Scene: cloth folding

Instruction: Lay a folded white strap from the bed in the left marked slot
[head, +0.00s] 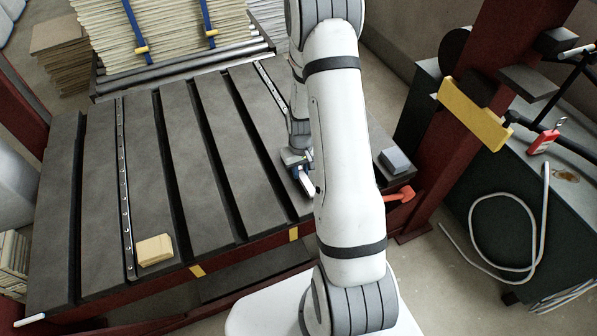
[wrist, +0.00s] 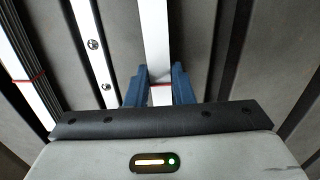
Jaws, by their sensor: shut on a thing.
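My gripper (head: 303,174) is at the right part of the dark slatted bed (head: 150,190), partly hidden behind my own arm in the head view. In the wrist view, its blue fingers (wrist: 159,90) are shut on a white strap (wrist: 156,40) with a thin red line near the grip. The strap runs up out of that picture. A short white piece of the strap (head: 308,184) shows by the fingers in the head view. Yellow marks on the bed's front edge stand at a left slot (head: 197,271) and a right slot (head: 293,234). The left marked slot looks empty.
A pale yellow block (head: 154,250) lies at the bed's front left. A holed metal rail (head: 125,190) runs beside it. A grey block (head: 395,162) and an orange-red handle (head: 400,195) are at the right. A strapped stack (head: 165,30) stands behind. A red post (head: 470,130) rises on the right.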

